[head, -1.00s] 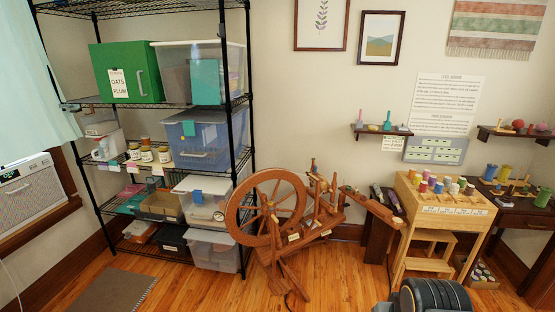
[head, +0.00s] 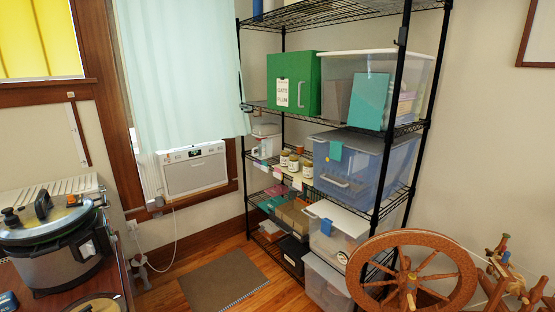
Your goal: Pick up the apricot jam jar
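Three small jars stand in a row on a middle shelf of the black wire rack: a left jar (head: 284,158), a middle jar (head: 293,163) and a right jar (head: 308,169). They have pale labels, and the print is too small to read, so I cannot tell which is apricot jam. Small paper tags hang at the shelf edge below them. A small orange-brown item (head: 300,150) shows behind the jars. My gripper is not in view.
A blue-tinted bin (head: 365,165) stands right of the jars, and a green box (head: 290,85) is on the shelf above. A spinning wheel (head: 412,270) stands front right. A pressure cooker (head: 55,250) is at left. A mat (head: 222,282) lies on the floor before the rack.

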